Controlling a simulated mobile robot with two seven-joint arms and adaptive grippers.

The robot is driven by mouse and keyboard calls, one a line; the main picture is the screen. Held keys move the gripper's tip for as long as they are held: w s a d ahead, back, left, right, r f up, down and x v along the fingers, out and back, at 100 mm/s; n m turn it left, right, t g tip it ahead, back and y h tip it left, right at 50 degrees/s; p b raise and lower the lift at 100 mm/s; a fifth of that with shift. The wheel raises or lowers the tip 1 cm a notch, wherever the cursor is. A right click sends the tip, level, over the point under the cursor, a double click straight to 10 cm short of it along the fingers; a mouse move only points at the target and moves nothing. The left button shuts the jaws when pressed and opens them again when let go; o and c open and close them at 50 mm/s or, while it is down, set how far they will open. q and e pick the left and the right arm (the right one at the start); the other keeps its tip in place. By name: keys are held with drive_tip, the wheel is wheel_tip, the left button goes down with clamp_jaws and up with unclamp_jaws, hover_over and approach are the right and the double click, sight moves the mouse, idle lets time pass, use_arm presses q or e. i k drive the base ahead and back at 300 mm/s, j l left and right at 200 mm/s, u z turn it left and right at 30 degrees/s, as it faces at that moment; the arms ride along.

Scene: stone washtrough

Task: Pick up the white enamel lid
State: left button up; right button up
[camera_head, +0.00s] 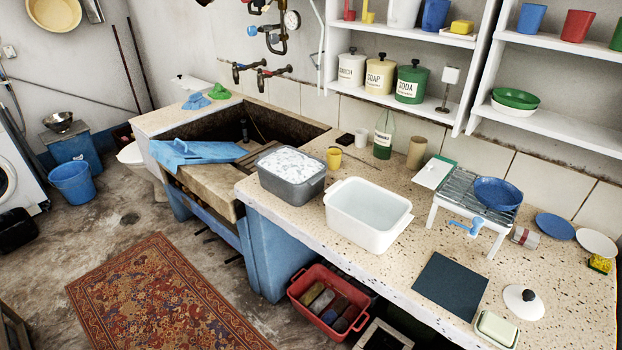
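The white enamel lid (523,302) lies on the speckled countertop (580,300) at the lower right. It is round and shallow, with a dark knob on top. It is fully visible and nothing lies on it. Neither of my grippers shows in this view.
A dark square mat (450,287) lies left of the lid, and a pale soap dish (496,329) stands just in front of it. A yellow sponge (600,263), a white plate (597,243) and a wire rack (462,187) with a blue bowl (497,193) are farther back.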

sight(523, 302)
drive_tip(key=u, duration=0.25)
drive_tip(key=z, duration=1.7)
